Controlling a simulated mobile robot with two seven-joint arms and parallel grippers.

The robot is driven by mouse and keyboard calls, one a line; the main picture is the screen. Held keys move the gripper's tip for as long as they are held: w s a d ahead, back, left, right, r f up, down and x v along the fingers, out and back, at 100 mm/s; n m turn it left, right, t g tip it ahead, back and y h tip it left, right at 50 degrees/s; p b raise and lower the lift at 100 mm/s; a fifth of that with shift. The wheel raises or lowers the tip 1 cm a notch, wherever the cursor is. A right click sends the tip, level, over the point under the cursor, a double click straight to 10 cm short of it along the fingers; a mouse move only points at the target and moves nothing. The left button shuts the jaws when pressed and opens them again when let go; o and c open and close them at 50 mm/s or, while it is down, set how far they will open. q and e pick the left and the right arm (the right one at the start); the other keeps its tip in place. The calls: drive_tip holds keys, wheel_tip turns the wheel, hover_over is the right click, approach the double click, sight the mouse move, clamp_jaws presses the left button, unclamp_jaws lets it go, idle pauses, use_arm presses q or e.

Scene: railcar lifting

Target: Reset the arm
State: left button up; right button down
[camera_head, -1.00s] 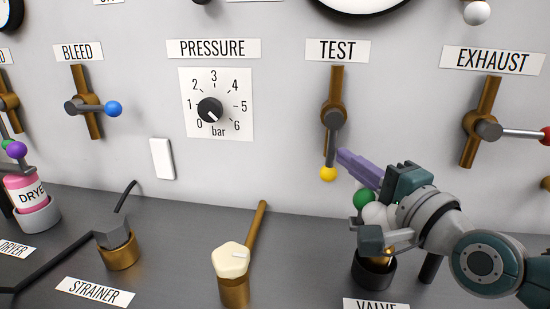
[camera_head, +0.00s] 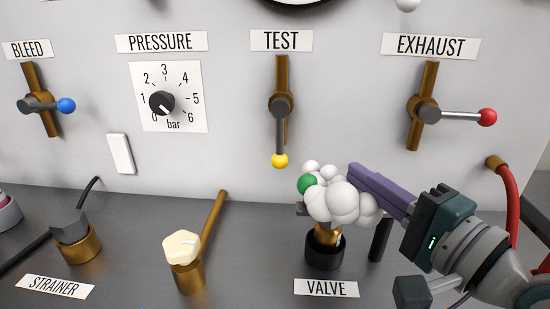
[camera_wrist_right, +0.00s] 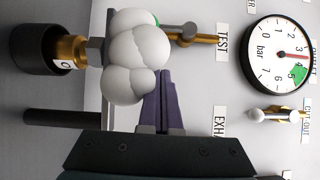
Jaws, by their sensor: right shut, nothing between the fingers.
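My right gripper (camera_head: 356,172) is shut and empty, its purple fingers pointing up and left. Its tips are beside the right of a foam-like cluster of white balls (camera_head: 343,202) above the valve (camera_head: 325,249). Touching or apart, I cannot tell. A green ball (camera_head: 307,184) sits at the cluster's left. In the right wrist view the shut fingers (camera_wrist_right: 164,74) reach up next to the white cluster (camera_wrist_right: 137,50), which partly covers them. The valve's black base and brass body show below the cluster. My left gripper is not in view.
The TEST lever (camera_head: 280,135) hangs down with its yellow knob above and left of the cluster. The EXHAUST lever (camera_head: 455,116) points right with a red knob. A red hose (camera_head: 508,190) is at right. The strainer (camera_head: 76,237) and a cream-capped fitting (camera_head: 184,250) stand left.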

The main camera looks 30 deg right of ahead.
drive_tip(key=s+a+f+n+g+y+p, duration=0.1)
drive_tip(key=s+a+n+g+y, duration=0.15)
drive_tip(key=a+n, duration=0.35)
drive_tip(key=s+a+f+n+g+y+p, duration=0.1)
drive_tip(key=s+a+n+g+y+p, duration=0.1)
drive_tip(key=s+a+n+g, duration=0.25)
drive_tip(key=s+d+n+g+h+p, duration=0.1)
drive_tip(key=s+n+g+h+p, duration=0.25)
drive_tip(key=s+n+g, duration=0.5)
drive_tip(key=s+d+r+h+p, duration=0.1)
drive_tip(key=s+r+p, duration=0.2)
drive_tip(key=r+p, duration=3.4)
drive_tip(key=shift+r+n+t, duration=0.4)
drive_tip(key=shift+r+t, duration=0.05)
